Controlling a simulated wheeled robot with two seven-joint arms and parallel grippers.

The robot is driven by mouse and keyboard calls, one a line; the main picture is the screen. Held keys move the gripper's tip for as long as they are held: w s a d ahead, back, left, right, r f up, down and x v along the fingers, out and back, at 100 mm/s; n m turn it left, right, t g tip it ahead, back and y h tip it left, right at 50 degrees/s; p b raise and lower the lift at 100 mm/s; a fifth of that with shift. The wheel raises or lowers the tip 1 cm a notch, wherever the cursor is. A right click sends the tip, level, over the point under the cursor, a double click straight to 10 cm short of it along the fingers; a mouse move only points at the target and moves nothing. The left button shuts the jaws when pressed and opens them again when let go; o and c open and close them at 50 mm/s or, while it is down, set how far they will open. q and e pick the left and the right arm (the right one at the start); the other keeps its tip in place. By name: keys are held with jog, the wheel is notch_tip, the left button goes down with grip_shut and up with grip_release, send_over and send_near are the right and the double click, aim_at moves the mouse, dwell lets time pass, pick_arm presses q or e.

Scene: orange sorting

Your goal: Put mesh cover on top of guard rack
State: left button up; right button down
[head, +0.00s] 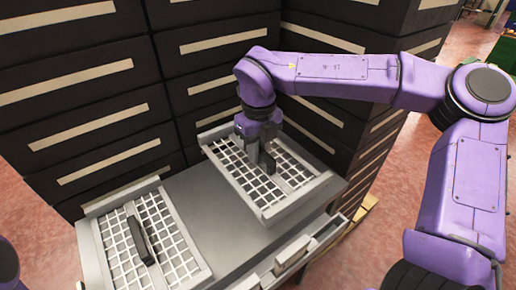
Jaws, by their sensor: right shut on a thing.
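A mesh cover (237,176) with a white grid and grey frame is at the right end of the grey guard rack (236,243). My right gripper (268,160) points down over the middle of this cover and is shut on its dark handle, which is mostly hidden by the fingers. I cannot tell whether the cover rests on the rack or is slightly above it. A second mesh cover (180,238) with a black handle lies at the left end of the rack. My left gripper is out of view.
Stacked black crates (110,90) with pale strips stand close behind the rack. Bare grey surface lies between the two covers. Reddish floor (30,225) is open at the left and right. Green items (503,52) show at the far upper right.

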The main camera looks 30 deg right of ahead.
aim_at(257, 166)
jog(key=f+b, duration=0.2)
jog(key=f, duration=0.3)
jog(key=shift+a+f+b, duration=0.1)
jog(key=shift+a+b, duration=0.2)
jog(key=shift+b, duration=0.1)
jog(key=shift+s+d+f+b, duration=0.1)
jog(key=shift+f+b, duration=0.3)
jog(key=shift+f, duration=0.35)
jog(key=c, duration=0.9)
grip_release()
notch_tip(257, 166, up, 11)
jog(key=shift+f+p, duration=0.15)
jog(key=shift+p, duration=0.15)
